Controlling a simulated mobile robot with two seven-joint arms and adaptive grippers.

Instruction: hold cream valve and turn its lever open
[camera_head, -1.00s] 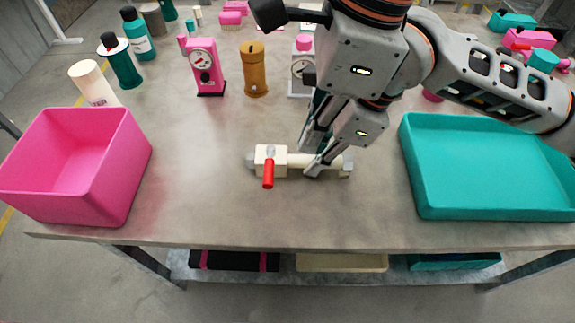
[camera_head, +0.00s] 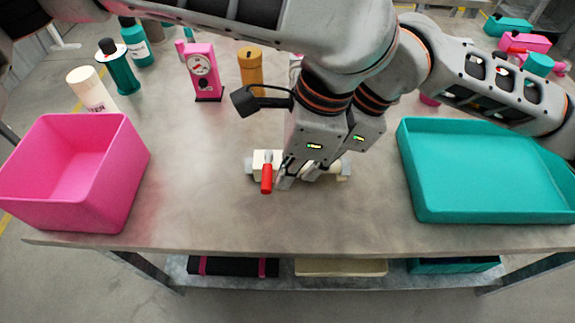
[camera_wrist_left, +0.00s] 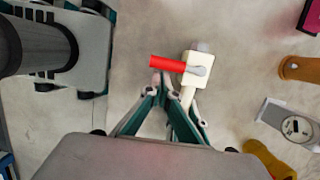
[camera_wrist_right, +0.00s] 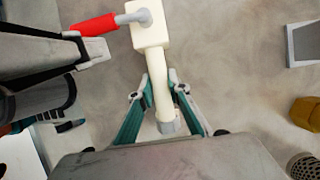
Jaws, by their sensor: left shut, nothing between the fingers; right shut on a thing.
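The cream valve (camera_head: 262,157) lies on the table, with its block at the left and its pipe running right. Its red lever (camera_head: 266,178) points toward the front edge, across the pipe. It also shows in the left wrist view (camera_wrist_left: 170,63) and the right wrist view (camera_wrist_right: 95,25). My right gripper (camera_wrist_right: 158,88) is shut on the valve's cream pipe (camera_wrist_right: 160,85); in the head view the left gripper partly hides it. My left gripper (camera_head: 284,185) is shut and empty, its tips close beside the lever on its right side. I cannot tell whether they touch it.
A pink bin (camera_head: 122,180) stands at the left and a teal tray (camera_head: 415,190) at the right. Behind are a pink gauge pump (camera_head: 203,72), an ochre cylinder (camera_head: 250,65) and several bottles. The front middle of the table is clear.

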